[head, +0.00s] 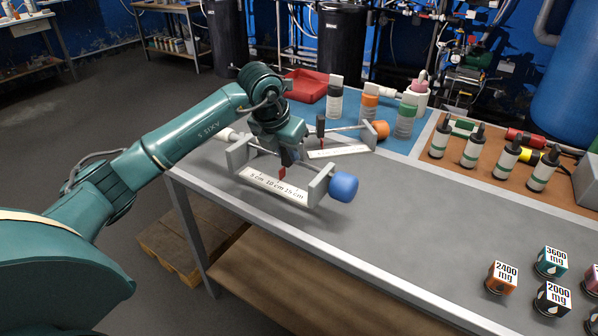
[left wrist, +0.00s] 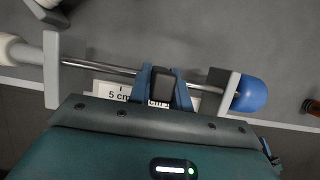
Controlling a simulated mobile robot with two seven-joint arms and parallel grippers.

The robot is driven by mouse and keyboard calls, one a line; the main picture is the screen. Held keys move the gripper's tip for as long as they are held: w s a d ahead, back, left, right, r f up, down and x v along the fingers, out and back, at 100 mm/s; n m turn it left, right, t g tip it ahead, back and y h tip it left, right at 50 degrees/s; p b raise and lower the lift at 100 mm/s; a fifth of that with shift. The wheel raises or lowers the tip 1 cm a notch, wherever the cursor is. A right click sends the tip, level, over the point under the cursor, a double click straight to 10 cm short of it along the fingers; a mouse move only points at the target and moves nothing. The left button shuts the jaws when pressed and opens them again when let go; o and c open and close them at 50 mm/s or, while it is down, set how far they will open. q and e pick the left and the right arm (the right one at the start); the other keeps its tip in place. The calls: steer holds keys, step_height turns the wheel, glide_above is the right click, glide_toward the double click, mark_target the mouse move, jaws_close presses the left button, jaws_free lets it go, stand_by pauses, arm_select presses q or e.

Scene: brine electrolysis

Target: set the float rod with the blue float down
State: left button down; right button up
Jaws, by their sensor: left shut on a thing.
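The float rod (left wrist: 105,67) runs lengthwise through a grey stand (head: 317,187), with the blue float (head: 343,186) just outside the stand's right upright and a white end piece (head: 228,134) outside the left one. The blue float also shows in the left wrist view (left wrist: 251,94). My left gripper (head: 286,155) is above the stand's middle. In the left wrist view its fingers (left wrist: 165,88) are shut on the rod's dark block. A red pointer (head: 282,173) shows below it, over the white scale marked 5, 10 and 15 cm (head: 270,186). My right gripper is out of view.
A similar stand with an orange float (head: 380,130) is close behind. Bottles (head: 335,97) and a red tray (head: 306,86) stand at the back. Dark-capped bottles (head: 506,159) and marked cubes (head: 502,278) are to the right. The table's middle (head: 420,210) is clear.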

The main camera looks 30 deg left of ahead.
mark_target(286, 167)
arm_select(q)
steer(key=shift+w+f, duration=0.1)
steer(key=shift+f, duration=2.75)
steer(key=shift+f, duration=0.15)
steer(key=c, duration=1.3)
jaws_free()
